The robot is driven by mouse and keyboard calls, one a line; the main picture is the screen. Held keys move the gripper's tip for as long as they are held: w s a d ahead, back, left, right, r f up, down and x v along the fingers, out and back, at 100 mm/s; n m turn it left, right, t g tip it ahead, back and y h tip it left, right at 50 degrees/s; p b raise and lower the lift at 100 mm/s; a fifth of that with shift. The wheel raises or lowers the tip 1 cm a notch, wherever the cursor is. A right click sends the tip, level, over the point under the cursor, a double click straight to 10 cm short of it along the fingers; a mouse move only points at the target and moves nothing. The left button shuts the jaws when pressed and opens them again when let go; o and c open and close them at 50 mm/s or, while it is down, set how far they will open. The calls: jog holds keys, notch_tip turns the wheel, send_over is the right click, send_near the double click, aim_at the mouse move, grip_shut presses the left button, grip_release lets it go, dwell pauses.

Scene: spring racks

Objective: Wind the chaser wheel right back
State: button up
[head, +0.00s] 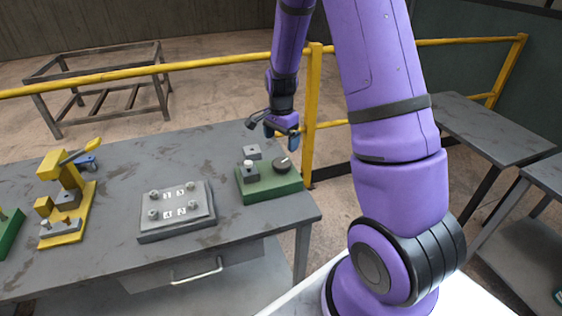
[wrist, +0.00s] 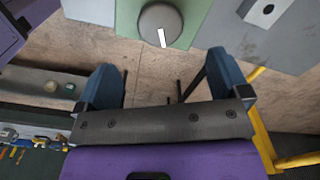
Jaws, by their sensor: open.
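A round dark grey wheel (head: 286,163) with a white pointer line sits on the right part of a green base (head: 270,189), near the table's right end. I take it to be the chaser wheel. In the wrist view the wheel (wrist: 153,23) shows at the top, its white line pointing down and slightly right in the picture. My gripper (head: 282,132) is open and empty, above and beyond the green base in the head view. In the wrist view its two blue fingers (wrist: 163,62) are spread wide, apart from the wheel. Nothing is between them.
A small grey block with a light knob (head: 250,168) stands left of the wheel on the green base. A grey plate with numbered tiles (head: 176,212) and a yellow lever press (head: 66,200) are further left. A yellow rail (head: 312,110) runs behind the table (head: 120,180).

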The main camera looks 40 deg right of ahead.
aim_at(281, 163)
notch_tip(281, 163, down, 9)
jog(key=shift+r, duration=0.1)
dwell(0.3)
jog(key=c, duration=0.9)
